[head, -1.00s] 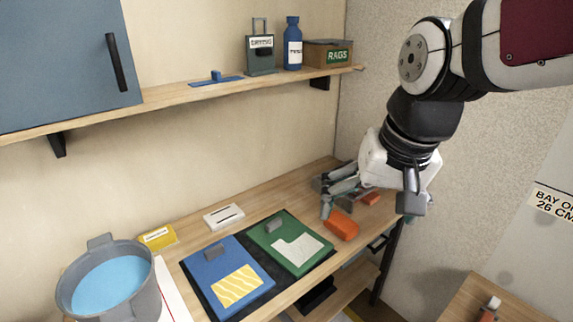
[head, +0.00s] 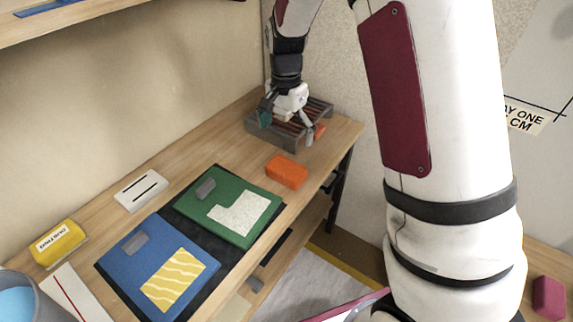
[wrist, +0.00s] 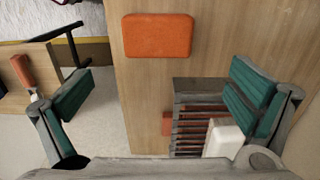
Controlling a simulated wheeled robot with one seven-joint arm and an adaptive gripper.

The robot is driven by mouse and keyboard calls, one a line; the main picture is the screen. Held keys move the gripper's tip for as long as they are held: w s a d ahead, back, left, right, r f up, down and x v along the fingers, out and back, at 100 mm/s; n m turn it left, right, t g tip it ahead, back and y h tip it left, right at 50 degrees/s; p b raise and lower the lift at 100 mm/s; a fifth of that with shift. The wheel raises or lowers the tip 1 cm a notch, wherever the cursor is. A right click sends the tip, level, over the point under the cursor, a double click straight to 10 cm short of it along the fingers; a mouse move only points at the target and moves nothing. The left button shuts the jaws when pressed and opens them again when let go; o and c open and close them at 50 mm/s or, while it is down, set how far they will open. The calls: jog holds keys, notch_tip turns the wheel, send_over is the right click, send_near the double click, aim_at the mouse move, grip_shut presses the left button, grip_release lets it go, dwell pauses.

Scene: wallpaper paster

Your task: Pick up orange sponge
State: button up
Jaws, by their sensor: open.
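The orange sponge (head: 287,171) lies flat on the wooden bench, near its front edge and right of the green board. In the wrist view the sponge (wrist: 158,36) is at the top centre, fully visible. My gripper (head: 287,126) is open and empty, over the slatted grey rack at the bench's far end, beyond the sponge. In the wrist view its teal-padded fingers (wrist: 160,92) are spread wide, with the sponge ahead of them and not between them.
The slatted rack (wrist: 190,84) holds a white block (wrist: 224,138); a smaller orange-red piece (wrist: 166,123) is beside it. The green board (head: 258,227) and blue board (head: 198,254) lie left of the sponge. An orange-handled tool (wrist: 22,70) rests on a separate surface.

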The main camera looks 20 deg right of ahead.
aim_at(286, 167)
notch_tip(286, 167, down, 8)
jog(key=shift+r, duration=0.1)
jog(key=shift+s+a+f, duration=0.1)
jog(key=shift+s+f, duration=0.05)
jog(key=shift+f, duration=1.2)
jog(key=shift+s+f, duration=0.15)
jog(key=shift+f, duration=1.2)
jog(key=c, duration=0.8)
